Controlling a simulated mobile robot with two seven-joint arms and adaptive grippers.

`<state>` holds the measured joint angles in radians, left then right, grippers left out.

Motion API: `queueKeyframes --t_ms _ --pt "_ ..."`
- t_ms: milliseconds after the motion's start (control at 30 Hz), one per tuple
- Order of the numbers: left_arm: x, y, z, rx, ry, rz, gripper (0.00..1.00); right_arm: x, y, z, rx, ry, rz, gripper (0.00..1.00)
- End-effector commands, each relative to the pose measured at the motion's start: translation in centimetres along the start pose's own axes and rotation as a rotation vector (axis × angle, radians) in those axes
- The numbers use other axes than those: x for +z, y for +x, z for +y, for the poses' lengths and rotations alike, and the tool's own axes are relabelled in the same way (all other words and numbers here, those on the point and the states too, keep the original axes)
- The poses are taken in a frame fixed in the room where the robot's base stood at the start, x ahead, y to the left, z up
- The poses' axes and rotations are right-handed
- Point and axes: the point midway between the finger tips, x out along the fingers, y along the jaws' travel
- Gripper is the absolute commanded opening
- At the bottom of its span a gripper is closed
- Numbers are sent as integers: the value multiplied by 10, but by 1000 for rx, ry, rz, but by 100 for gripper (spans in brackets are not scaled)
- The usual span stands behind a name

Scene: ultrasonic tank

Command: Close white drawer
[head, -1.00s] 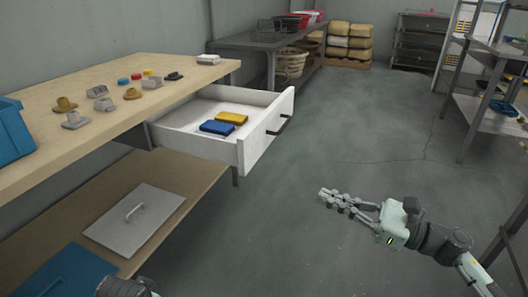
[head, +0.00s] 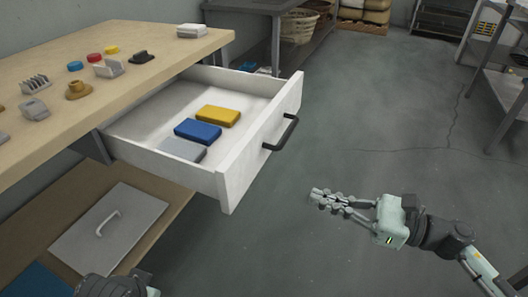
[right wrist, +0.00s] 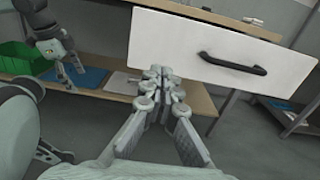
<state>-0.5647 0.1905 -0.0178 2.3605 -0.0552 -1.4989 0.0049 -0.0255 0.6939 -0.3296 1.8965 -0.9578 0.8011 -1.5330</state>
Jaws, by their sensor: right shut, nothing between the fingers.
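The white drawer (head: 245,155) is pulled out from under the wooden workbench (head: 120,50). It holds a yellow block (head: 218,116), a blue block (head: 198,131) and a grey block (head: 183,150). Its dark handle (head: 283,132) is on the front panel, which also shows in the right wrist view (right wrist: 215,45). My right gripper (head: 316,195) is shut and empty, in front of the drawer and apart from it. In the right wrist view my right gripper (right wrist: 158,75) shows to the left of the handle. Only part of my left arm shows at the bottom left; its fingers are not visible in the head view.
Small parts stand on the bench top, with a grey block (head: 192,31) near its corner. A lower shelf holds a grey lid (head: 108,228). Metal shelving (head: 500,80) stands at the right. The floor in front of the drawer is clear.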

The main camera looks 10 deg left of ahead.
Motion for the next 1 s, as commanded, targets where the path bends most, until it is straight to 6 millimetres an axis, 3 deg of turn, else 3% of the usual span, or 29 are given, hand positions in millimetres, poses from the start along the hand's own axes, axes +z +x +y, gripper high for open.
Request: queueKeyframes --t_ms 267,700,1000 --pt "-1 11 2 8 1 -7 77 3 26 0 1 -2 -3 0" --pt "4 57 12 35 1 -25 77 4 116 0 1 1 -3 0" --pt "8 72 16 44 1 -29 77 1 140 0 -1 1 -1 0"
